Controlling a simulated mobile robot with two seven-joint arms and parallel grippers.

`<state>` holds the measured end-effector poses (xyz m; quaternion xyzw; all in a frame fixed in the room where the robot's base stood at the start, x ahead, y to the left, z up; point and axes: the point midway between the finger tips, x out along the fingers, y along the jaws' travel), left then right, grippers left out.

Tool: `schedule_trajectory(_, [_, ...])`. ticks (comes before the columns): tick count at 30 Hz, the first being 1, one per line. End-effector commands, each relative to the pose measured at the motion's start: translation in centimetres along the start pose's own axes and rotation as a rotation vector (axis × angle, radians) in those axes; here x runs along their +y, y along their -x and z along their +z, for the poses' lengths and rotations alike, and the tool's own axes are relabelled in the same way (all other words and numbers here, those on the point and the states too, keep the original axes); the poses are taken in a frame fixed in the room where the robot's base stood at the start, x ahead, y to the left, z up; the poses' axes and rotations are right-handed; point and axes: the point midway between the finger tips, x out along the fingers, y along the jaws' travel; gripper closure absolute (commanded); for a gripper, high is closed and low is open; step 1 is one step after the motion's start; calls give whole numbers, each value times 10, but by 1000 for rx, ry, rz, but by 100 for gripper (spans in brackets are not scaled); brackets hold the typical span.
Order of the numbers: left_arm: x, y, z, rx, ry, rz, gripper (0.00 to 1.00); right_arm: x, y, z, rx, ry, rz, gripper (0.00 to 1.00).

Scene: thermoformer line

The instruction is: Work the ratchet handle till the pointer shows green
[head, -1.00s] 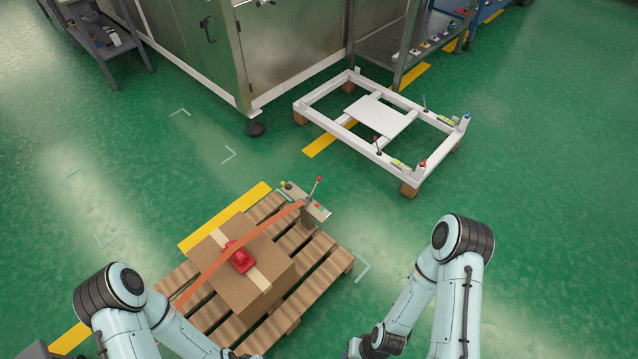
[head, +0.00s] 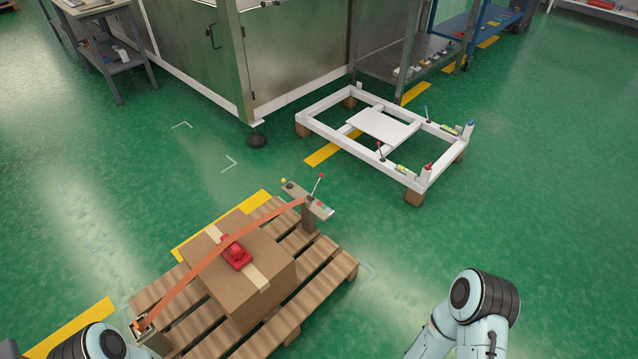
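The ratchet handle (head: 316,187) is a thin lever with a red tip, standing up at an angle from a small grey plate (head: 300,196) on a post at the pallet's far corner. The plate also bears a yellow knob and a small red mark. An orange strap (head: 200,268) runs from this post over a cardboard box (head: 250,286) to a fitting (head: 148,330) at the near left. A red piece (head: 236,252) lies on the box under the strap. I cannot make out the pointer or its colour. Both my grippers are out of view; only arm links show at the bottom corners.
The wooden pallet (head: 318,268) carries the box. A white frame on blocks (head: 350,103), with small levers and a white panel, stands beyond it at the right. A metal cabinet (head: 295,50) stands behind. Green floor is clear right of the pallet.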

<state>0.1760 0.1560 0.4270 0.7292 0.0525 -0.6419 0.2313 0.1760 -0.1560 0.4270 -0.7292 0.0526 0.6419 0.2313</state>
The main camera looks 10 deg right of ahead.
Motion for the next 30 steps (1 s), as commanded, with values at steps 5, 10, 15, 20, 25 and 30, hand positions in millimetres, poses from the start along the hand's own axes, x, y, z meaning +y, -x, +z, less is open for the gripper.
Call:
schedule_trajectory(5, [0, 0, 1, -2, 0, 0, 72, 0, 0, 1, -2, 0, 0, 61])
schedule_trajectory(10, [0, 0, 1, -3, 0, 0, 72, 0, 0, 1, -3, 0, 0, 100])
schedule_trajectory(15, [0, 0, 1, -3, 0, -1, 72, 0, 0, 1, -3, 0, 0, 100])
schedule_trajectory(20, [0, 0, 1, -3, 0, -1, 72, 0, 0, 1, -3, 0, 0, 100])
schedule_trajectory(25, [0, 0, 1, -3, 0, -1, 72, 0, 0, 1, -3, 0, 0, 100])
schedule_trajectory(30, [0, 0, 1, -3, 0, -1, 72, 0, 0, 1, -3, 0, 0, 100])
